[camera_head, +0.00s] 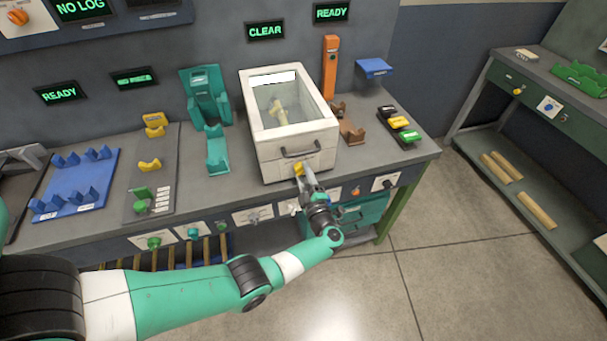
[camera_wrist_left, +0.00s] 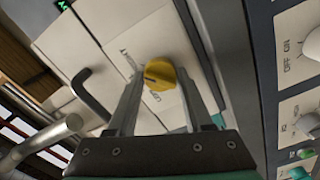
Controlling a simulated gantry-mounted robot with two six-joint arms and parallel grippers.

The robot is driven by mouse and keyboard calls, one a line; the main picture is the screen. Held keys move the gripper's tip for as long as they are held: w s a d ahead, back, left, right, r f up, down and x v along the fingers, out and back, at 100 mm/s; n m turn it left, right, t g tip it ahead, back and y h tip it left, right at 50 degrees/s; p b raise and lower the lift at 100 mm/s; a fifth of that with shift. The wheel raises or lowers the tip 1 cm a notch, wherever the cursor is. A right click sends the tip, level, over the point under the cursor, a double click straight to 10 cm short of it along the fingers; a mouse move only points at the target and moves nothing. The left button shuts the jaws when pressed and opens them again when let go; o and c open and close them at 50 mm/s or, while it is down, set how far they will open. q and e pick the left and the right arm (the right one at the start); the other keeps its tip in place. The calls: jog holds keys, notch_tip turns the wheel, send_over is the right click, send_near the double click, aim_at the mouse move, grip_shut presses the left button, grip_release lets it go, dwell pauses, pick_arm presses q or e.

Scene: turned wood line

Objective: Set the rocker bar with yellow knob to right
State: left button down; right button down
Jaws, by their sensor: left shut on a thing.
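The yellow knob (camera_head: 299,168) sits low on the front of a white box with a glazed top (camera_head: 318,135), below its dark handle (camera_head: 301,149). In the left wrist view the yellow knob (camera_wrist_left: 160,75) is round with a dark mark on its face, on a pale panel with printing too small to read. My left gripper (camera_head: 303,175) is at the box front, its fingers (camera_wrist_left: 158,98) on both sides of the knob and shut on it. The bar part is hidden or cannot be told apart. My right gripper is in neither view.
Left of the box stand a teal holder (camera_head: 217,150) and a blue rack (camera_head: 75,185). Right of it are a brown cradle (camera_head: 351,131) and colored blocks (camera_head: 399,122). Labelled switches line the bench front (camera_head: 253,215). Open floor (camera_head: 440,260) lies at right.

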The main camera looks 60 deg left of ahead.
pick_arm(q)
jog(key=shift+c, duration=1.5)
grip_release()
jog(key=s+d+p, duration=0.1)
jog(key=d, duration=1)
jog(key=shift+s+d, duration=0.25)
jog(key=shift+s, duration=0.15)
